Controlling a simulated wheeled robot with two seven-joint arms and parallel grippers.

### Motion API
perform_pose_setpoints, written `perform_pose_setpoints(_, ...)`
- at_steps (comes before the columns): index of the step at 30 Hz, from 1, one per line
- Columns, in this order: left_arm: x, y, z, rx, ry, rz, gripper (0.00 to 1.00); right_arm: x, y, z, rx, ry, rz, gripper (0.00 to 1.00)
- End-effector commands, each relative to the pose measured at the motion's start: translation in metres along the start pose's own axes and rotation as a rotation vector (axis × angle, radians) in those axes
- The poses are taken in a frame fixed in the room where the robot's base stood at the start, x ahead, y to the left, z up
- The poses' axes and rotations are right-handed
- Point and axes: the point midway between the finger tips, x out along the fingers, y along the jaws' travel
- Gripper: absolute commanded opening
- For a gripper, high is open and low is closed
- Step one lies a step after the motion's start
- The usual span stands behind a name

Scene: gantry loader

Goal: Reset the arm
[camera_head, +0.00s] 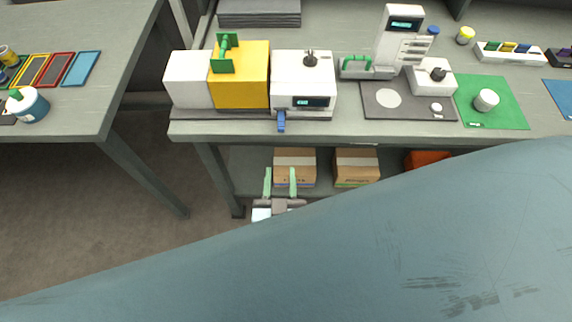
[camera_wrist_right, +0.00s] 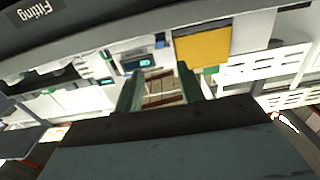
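My right gripper (camera_head: 280,171) shows in the head view below the front edge of the workbench (camera_head: 190,131), in front of the lower shelf. Its two green fingers are apart, with nothing held between them. In the right wrist view the same gripper (camera_wrist_right: 158,78) is open, and a brown slatted surface shows in the gap beyond the fingers. A large teal part of my own body covers the bottom and right of the head view and hides much of the floor. My left gripper is not in view.
The bench holds a yellow and white machine (camera_head: 240,85), a white unit (camera_head: 303,80), a dark plate (camera_head: 409,108) and a green mat (camera_head: 505,115). Cardboard boxes (camera_head: 357,167) sit on the lower shelf. Another table (camera_head: 100,100) stands left, with open floor (camera_head: 100,220) below.

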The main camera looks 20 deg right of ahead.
Motion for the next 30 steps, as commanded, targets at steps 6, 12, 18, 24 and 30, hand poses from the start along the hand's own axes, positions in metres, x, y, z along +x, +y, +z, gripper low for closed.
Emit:
perform_pose_setpoints(6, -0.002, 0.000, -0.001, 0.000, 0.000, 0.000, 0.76, -0.009, -0.004, 0.000, -0.001, 0.000, -0.002, 0.38)
perform_pose_setpoints(12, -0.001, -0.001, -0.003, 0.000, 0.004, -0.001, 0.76, -0.009, -0.004, 0.000, 0.000, 0.000, -0.002, 0.38)
perform_pose_setpoints(18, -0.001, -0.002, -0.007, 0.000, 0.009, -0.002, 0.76, -0.009, -0.004, 0.000, -0.001, 0.000, -0.002, 0.38)
perform_pose_setpoints(24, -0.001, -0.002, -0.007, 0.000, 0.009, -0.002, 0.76, -0.009, -0.004, 0.001, -0.002, -0.001, -0.006, 0.38)
perform_pose_setpoints(30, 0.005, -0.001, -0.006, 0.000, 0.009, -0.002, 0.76, -0.016, -0.011, 0.059, -0.053, -0.074, -0.197, 0.38)
